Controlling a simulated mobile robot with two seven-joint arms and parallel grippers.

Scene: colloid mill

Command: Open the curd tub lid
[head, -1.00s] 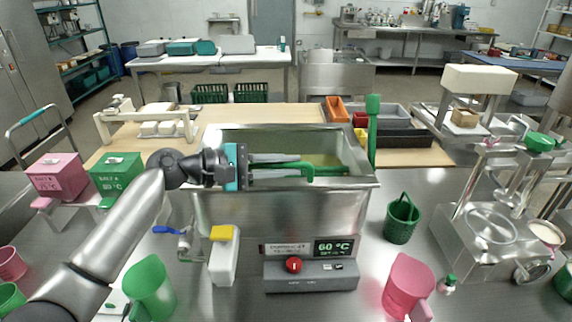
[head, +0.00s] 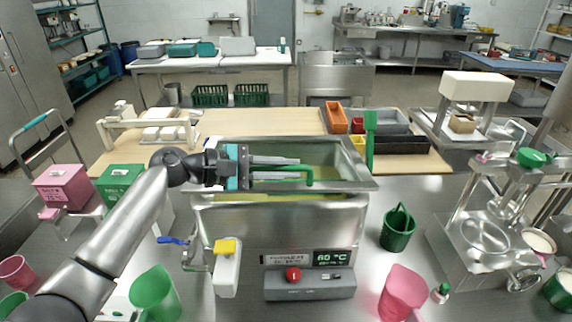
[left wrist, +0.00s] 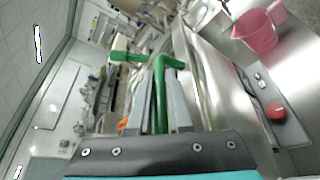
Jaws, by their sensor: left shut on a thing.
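My left gripper (head: 275,170) is above the near-left part of an open steel tank (head: 285,218) with a 60 °C display. It is shut on a green bent handle (head: 304,168), which lies between its long fingers and bends down at the far end. The handle also shows in the left wrist view (left wrist: 158,90). What it joins lower down is hidden by the tank wall. I cannot tell whether it belongs to a lid. A labelled green box (head: 117,182) and a labelled pink box (head: 66,186) stand at the left. My right gripper is not in view.
A green upright paddle (head: 370,140) stands at the tank's right rear. A green basket (head: 398,229), a pink jug (head: 403,293) and a green jug (head: 155,294) stand around the tank. A steel machine (head: 486,235) is at the right.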

